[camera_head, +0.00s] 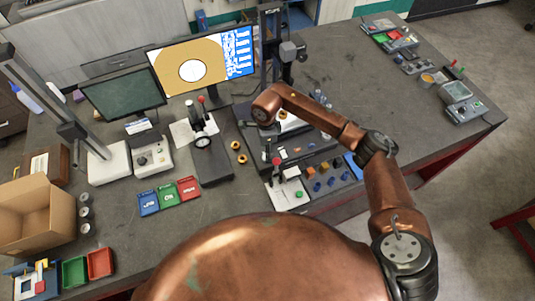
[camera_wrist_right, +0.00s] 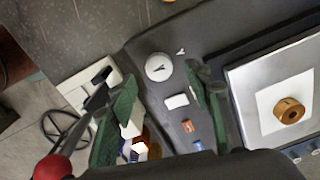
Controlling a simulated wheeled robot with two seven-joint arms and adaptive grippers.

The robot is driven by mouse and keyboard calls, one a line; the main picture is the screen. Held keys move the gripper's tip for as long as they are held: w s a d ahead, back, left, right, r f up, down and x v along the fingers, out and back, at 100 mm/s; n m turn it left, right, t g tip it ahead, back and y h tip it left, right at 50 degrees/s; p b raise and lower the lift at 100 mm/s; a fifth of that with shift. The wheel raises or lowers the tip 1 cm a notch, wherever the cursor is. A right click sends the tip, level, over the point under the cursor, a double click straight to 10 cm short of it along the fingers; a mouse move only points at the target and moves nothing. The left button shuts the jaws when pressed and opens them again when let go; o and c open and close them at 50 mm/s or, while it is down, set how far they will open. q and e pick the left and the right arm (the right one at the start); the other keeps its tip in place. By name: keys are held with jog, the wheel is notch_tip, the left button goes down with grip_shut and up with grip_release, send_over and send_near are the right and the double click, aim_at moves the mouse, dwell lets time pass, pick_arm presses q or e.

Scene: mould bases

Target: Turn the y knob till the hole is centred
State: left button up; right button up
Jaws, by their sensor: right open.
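The y knob is a pale round dial (camera_wrist_right: 158,67) with a letter Y beside it on a dark panel in the right wrist view. My right gripper (camera_wrist_right: 162,82) is open, its two green fingers on either side of the knob's lower edge in the picture. I cannot tell whether they touch it. In the head view the right arm hides the gripper and knob. My left gripper is not in view.
A dark monitor (camera_head: 122,92), a cardboard box (camera_head: 35,215) and colour-coded trays stand left on the bench.

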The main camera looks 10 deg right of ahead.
jog(key=shift+f+p, duration=0.45)
jog(key=shift+f, duration=1.65)
jog(key=shift+c, duration=0.2)
